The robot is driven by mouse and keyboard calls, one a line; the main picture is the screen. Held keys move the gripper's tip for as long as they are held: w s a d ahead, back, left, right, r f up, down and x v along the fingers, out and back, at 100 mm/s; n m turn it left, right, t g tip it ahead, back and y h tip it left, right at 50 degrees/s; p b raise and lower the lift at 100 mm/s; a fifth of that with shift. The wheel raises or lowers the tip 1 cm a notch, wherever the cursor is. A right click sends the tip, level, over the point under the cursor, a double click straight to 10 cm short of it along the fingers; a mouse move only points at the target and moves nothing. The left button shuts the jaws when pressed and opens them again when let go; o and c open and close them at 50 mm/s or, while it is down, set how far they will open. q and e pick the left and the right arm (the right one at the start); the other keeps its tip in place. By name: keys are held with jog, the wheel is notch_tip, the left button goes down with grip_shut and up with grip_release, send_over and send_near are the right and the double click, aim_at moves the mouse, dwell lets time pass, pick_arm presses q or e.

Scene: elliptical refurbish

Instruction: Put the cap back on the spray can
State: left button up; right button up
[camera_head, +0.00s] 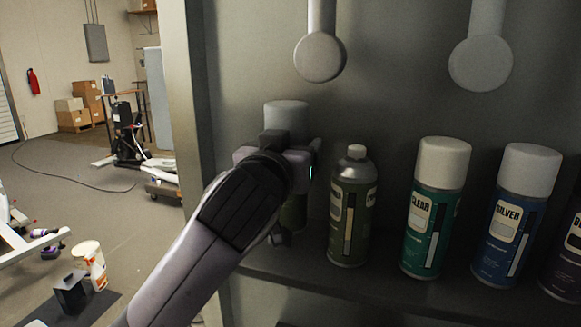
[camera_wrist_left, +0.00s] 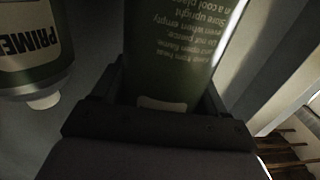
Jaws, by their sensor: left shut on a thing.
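An uncapped green spray can (camera_head: 349,215) stands upright on the shelf, with its small pale nozzle (camera_head: 356,152) bare. It also shows upside down in the wrist view, labelled PRIMER (camera_wrist_left: 28,45). To its left, my left gripper (camera_head: 290,162) is shut around another dark green can (camera_wrist_left: 175,50). A pale grey cap (camera_head: 287,112) shows above the gripper, at the top of that can. The gripper hides the join between cap and can, and most of the can's body in the head view. No loose cap is visible. My right gripper is out of view.
Green CLEAR (camera_head: 431,225), blue SILVER (camera_head: 510,230) and a dark, cut-off can (camera_head: 565,262) stand capped to the right on the shelf (camera_head: 385,288). Two round-ended hanging pieces (camera_head: 320,58) (camera_head: 480,64) are above. The cabinet's side edge (camera_head: 183,95) is close left of the arm.

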pick_arm(q)
notch_tip(320, 180, down, 3)
jog(key=shift+r, duration=0.1)
jog(key=shift+w+f, duration=0.2)
jog(key=shift+f, duration=0.2)
jog(key=shift+f, duration=0.1)
jog(key=o, duration=1.5)
